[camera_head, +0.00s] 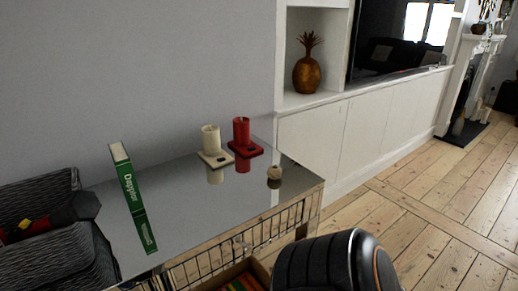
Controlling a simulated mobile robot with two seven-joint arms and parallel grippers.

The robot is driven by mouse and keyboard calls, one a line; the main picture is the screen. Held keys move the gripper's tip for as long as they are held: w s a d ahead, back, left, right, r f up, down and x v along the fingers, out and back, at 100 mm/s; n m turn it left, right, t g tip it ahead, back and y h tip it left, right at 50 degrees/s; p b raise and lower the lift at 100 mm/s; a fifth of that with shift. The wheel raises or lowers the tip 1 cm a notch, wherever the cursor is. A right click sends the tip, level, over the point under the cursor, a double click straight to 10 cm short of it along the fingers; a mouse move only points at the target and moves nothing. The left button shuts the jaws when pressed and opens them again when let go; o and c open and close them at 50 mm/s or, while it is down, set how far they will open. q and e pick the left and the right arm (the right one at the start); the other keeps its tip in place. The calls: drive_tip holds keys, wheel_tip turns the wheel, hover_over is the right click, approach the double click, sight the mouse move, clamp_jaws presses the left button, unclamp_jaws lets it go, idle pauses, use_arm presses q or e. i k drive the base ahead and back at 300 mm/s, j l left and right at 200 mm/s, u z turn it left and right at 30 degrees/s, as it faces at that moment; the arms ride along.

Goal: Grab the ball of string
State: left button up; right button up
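A small tan, rounded object (275,171), which looks like the ball of string, sits near the right end of a shiny reflective tabletop (190,215). Its reflection shows just below it. It is too small to make out any strands. Neither of my grippers can be made out in the head view. A black rounded part with an orange ring, which looks like a link of my own arm, fills the bottom middle, in front of the table's near right corner.
A red candle (241,131) and a cream candle (210,139) stand on holders left of the tan object. A green book (127,178) stands upright farther left. Dark striped seating (40,187) is at far left. A crate (240,275) sits below. Floorboards (420,225) at right are clear.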

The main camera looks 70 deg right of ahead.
sight(274, 173)
drive_tip(key=i+j+z, duration=0.35)
drive_tip(key=i+j, duration=0.35)
drive_tip(key=z, duration=1.55)
